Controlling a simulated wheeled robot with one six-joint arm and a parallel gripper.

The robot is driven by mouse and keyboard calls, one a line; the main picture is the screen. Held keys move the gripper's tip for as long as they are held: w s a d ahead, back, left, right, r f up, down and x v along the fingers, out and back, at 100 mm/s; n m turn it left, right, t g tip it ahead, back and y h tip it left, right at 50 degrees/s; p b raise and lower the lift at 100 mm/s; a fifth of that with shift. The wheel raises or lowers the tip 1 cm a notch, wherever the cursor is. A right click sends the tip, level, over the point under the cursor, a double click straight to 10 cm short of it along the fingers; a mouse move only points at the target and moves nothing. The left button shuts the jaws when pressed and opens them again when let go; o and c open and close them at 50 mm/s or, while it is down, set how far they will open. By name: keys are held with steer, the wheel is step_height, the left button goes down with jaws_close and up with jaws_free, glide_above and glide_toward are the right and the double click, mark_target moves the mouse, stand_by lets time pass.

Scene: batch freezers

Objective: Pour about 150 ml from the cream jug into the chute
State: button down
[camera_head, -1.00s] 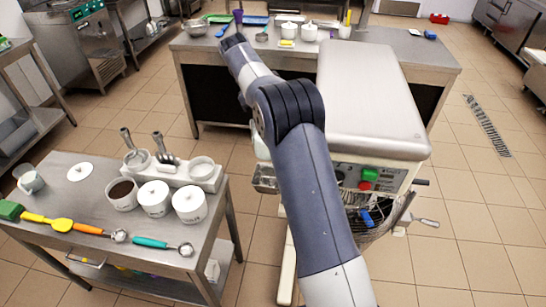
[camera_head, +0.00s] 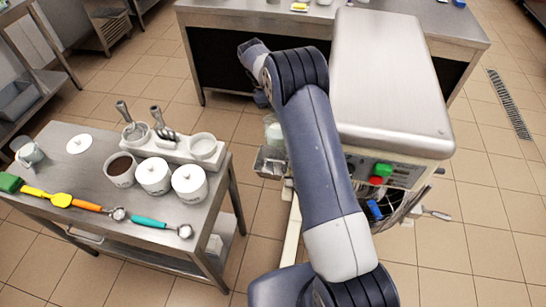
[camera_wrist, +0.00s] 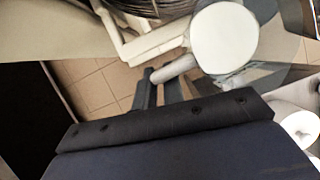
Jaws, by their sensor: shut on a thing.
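The cream jug shows in the wrist view as a pale round top filled with white (camera_wrist: 223,37), with a light handle reaching toward my gripper. My gripper (camera_wrist: 168,90) is shut on that handle. In the head view a pale, translucent part of the jug (camera_head: 273,133) shows just left of my arm; the rest and my gripper are hidden behind the arm. The chute, seemingly the small metal box (camera_head: 268,164) on the machine's left side, is just below the jug in the picture. I see no stream falling; the jug's exact tilt cannot be told.
The machine has a steel lid (camera_head: 388,80), green and red buttons and a wire guard (camera_head: 398,205). A steel cart (camera_head: 75,170) at left holds white tubs, scoops, spatulas and a cup. A steel counter (camera_head: 240,6) stands behind. Floor is open at right.

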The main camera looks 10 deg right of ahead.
steer(key=shift+r, duration=0.15)
steer(key=s+a+r+m+t+h, duration=0.2)
steer(key=s+r+t, duration=0.6)
steer(key=r, duration=0.4)
steer(key=shift+a+r+t+h, duration=0.3)
steer(key=shift+t+h, duration=0.1)
steer(key=shift+h, duration=0.2)
steer(key=shift+s+f+b, duration=0.1)
steer(key=shift+s+b, duration=0.05)
steer(key=shift+b, duration=0.15)
steer(key=b, duration=0.2)
steer(key=s+t+b, duration=0.1)
steer(key=b, duration=0.1)
steer(key=shift+a+f+m+t+h, duration=0.1)
steer(key=shift+a+m+t+h, duration=0.1)
steer(key=shift+m+t+h, duration=0.15)
steer(key=shift+s+b, duration=0.25)
steer(key=shift+b, duration=0.55)
steer(key=shift+a+t+h+b, duration=0.15)
steer(key=shift+t+h+b, duration=0.1)
steer(key=shift+b, duration=0.25)
steer(key=shift+s+a+r+m+t+h+b, duration=0.15)
steer(key=shift+s+r+m+t+h+b, duration=0.35)
steer(key=shift+b, duration=1.05)
